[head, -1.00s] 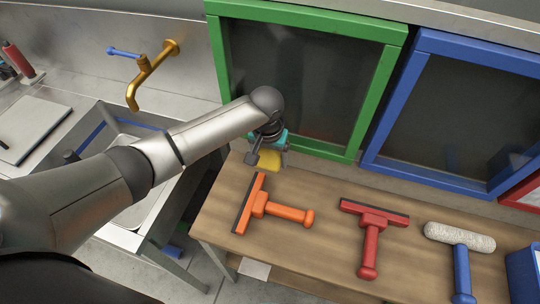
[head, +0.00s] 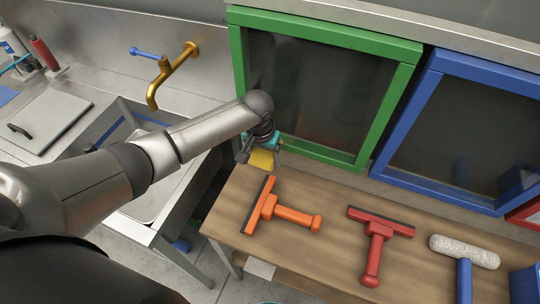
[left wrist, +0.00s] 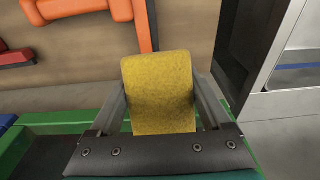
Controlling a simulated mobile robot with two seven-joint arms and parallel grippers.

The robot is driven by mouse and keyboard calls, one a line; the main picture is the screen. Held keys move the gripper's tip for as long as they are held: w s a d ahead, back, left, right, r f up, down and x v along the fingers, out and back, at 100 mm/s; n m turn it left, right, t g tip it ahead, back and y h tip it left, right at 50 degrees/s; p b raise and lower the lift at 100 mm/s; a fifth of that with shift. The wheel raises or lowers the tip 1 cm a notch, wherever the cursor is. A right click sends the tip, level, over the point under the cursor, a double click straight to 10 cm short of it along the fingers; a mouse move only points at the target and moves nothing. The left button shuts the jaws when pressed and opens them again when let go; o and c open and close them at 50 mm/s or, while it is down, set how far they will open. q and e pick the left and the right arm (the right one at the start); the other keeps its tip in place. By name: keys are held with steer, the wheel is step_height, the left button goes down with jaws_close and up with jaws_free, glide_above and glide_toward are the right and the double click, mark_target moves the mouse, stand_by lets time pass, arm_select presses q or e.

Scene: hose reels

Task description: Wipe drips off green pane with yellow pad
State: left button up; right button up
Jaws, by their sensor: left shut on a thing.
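My left gripper (head: 262,157) is shut on the yellow pad (head: 261,160), in front of the lower left corner of the green pane's frame (head: 240,65). In the left wrist view the pad (left wrist: 158,88) stands between the two fingers, its broad yellow face toward the camera. The green pane (head: 312,90) has dark glass with faint dull streaks; I cannot make out separate drips. My arm hides part of its lower left. I cannot tell whether the pad touches the frame. My right gripper is not in view.
An orange squeegee (head: 290,216), a red squeegee (head: 375,245) and a white roller (head: 463,250) lie on the wooden bench (head: 335,265). A blue-framed pane (head: 455,135) stands right of the green one. A sink and brass tap (head: 172,70) are at left.

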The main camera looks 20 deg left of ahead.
arm_select(q)
steer(key=a, duration=0.3)
steer(key=a+p, duration=0.1)
steer(key=a, duration=0.1)
steer(key=shift+w+a+r, duration=0.1)
steer(key=shift+w+a, duration=0.1)
steer(key=shift+a, duration=0.2)
steer(key=s+p, duration=0.7)
steer(key=shift+p, duration=0.35)
steer(key=shift+a, duration=0.1)
